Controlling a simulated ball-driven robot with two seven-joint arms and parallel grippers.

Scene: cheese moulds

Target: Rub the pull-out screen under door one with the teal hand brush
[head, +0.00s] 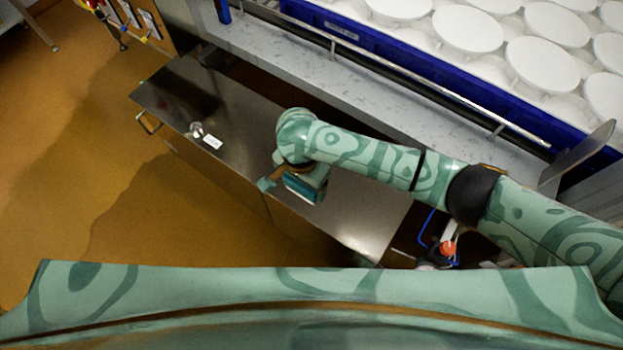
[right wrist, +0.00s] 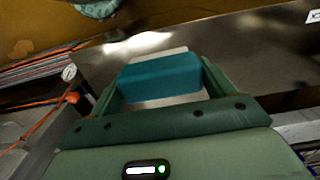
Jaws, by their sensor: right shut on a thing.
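My right gripper (right wrist: 157,88) is shut on the teal hand brush (right wrist: 160,76). The brush is a teal block between the two green fingers in the right wrist view, with pale parts showing along its far and near edges. In the head view my right gripper (head: 297,184) hangs over the front edge of a long steel-topped bench. I cannot tell whether the brush touches anything. The pull-out screen and door one cannot be made out for certain. My left gripper is out of view.
The steel bench top (head: 350,215) carries a small round item and a white label (head: 213,142). Behind it are a pale ledge, a metal rail (head: 400,78) and a blue tray (head: 350,40) of white moulds. An orange-topped item (head: 448,248) stands at the right. Brown floor (head: 130,170) is clear at left.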

